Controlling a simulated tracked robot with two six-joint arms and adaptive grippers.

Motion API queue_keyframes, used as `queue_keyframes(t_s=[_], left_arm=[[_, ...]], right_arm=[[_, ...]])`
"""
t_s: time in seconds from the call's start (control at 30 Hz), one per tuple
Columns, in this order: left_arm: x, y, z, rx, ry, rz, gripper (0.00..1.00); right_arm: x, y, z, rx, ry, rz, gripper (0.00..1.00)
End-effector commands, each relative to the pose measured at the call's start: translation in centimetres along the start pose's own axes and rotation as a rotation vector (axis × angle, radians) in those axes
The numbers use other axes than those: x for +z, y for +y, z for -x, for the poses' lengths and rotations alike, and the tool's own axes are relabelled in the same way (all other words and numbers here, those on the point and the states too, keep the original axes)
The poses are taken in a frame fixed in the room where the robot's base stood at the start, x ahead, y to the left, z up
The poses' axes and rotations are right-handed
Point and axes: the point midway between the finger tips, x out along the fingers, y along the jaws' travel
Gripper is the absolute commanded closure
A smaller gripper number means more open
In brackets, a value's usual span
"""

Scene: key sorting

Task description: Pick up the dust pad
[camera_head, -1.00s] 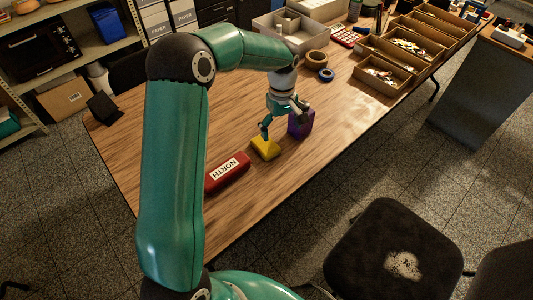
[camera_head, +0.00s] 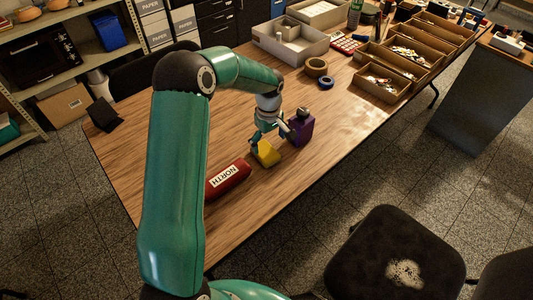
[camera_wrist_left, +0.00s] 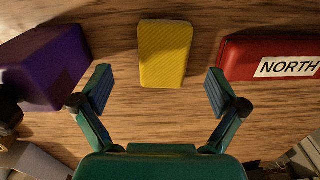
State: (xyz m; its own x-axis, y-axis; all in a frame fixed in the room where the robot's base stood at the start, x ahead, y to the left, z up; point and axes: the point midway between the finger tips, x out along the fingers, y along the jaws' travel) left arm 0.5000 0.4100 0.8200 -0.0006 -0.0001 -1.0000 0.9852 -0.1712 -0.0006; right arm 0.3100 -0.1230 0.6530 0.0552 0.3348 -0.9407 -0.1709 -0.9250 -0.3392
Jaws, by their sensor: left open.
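The dust pad appears to be the yellow ribbed block (camera_head: 266,154) lying on the wooden table, between a red NORTH case and a purple block. In the left wrist view the yellow block (camera_wrist_left: 165,50) is at the top centre. My left gripper (camera_head: 272,139) is open and empty over the yellow block in the head view. In the wrist view its spread fingertips (camera_wrist_left: 160,80) are to either side of the block's lower end, with gaps of bare table showing. I cannot tell the exact height of the fingertips. My right gripper is out of view.
The purple block (camera_head: 301,130) stands close on one side of the gripper and the red NORTH case (camera_head: 229,179) lies on the other. Tape rolls (camera_head: 316,67), a grey bin (camera_head: 290,48) and wooden trays (camera_head: 381,85) are farther back.

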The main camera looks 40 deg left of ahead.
Motion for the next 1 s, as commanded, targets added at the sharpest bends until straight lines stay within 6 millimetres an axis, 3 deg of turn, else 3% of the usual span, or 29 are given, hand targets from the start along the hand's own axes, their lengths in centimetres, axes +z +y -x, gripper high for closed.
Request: queue_keyframes(t_s=[0.4, 0.67, 1.0], left_arm=[[0.3, -0.5, -4.8, -0.001, -0.001, -0.002, 0.03], [0.3, -0.5, -5.0, 0.001, -0.001, -0.002, 0.03], [0.4, -0.5, -5.0, 0.0, -0.001, -0.003, 0.57]], right_arm=[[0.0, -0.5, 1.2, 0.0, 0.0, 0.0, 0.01], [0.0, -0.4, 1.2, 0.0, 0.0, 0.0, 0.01], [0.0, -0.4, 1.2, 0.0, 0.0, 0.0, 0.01]])
